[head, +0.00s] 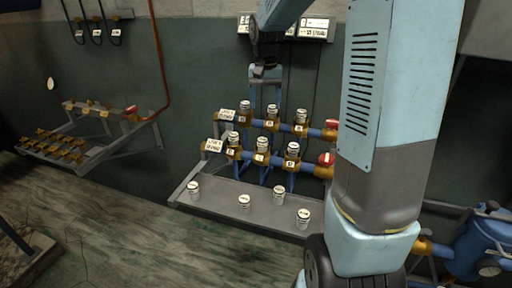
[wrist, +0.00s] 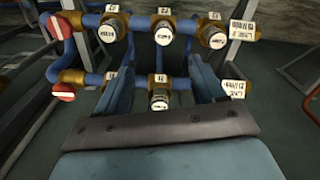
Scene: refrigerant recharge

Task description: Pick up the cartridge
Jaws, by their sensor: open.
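Several small white labelled cartridges stand upright in brass fittings on two rows of blue pipe, such as the front middle one (head: 263,144). Several more stand on the grey shelf, such as one at its left end (head: 194,190). My gripper (head: 265,100) is open and points down over the back row. In the wrist view, the open fingers of my gripper (wrist: 161,72) lie on either side of the back row's middle cartridge (wrist: 160,98), with gaps on both sides. That cartridge also shows in the head view (head: 271,112).
Red valve handles (head: 326,158) sit at the pipes' right ends. White label plates (head: 212,145) mark the left ends. A second rack with brass fittings (head: 60,146) stands at left. A blue tank (head: 485,243) is at right. The floor in front is clear.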

